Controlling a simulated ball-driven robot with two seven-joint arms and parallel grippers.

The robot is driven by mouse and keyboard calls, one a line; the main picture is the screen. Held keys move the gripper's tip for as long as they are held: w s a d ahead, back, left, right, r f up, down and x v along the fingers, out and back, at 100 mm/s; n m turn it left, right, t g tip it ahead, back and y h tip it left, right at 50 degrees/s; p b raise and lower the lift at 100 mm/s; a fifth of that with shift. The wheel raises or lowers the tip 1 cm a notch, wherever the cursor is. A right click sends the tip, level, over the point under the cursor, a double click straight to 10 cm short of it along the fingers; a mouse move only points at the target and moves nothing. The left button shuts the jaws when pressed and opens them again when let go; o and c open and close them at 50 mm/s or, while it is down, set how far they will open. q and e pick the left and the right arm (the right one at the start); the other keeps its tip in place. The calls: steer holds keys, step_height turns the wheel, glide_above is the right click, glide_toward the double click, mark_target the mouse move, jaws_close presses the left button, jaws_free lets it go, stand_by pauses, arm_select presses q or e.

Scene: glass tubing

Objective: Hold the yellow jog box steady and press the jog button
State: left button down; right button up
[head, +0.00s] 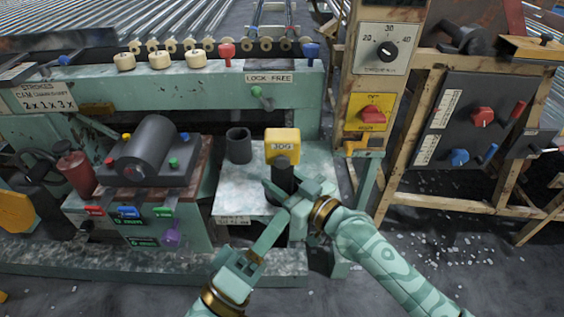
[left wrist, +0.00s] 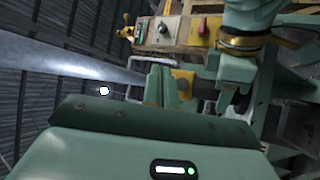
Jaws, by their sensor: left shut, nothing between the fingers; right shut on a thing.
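The yellow jog box (head: 282,143), labelled JOG, is upright over the pale green machine ledge, with a dark cylindrical handle (head: 283,174) below its label. My right gripper (head: 284,190) is shut on that handle, with its fingers around the lower part. My left gripper (head: 279,222) is shut and empty, in front of and below the box, apart from it. In the left wrist view the yellow box (left wrist: 183,80) shows just beyond my left fingers (left wrist: 158,86), partly covered by them. I cannot make out the jog button.
A dark open cup (head: 239,146) stands on the ledge left of the box. A dark motor unit (head: 150,155) with coloured knobs is further left. A panel with a red switch (head: 373,113) and dial stands at right. Free air lies in front of the ledge.

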arm_select(q)
steer(key=shift+w, duration=0.1)
glide_toward(282, 161)
steer(key=w+d+r, duration=0.2)
steer(key=d, duration=0.2)
steer(key=shift+w+d+r, duration=0.35)
steer(key=shift+d+r, duration=0.05)
steer(key=shift+w, duration=0.1)
stand_by(1.6)
steer(key=shift+w, duration=0.3)
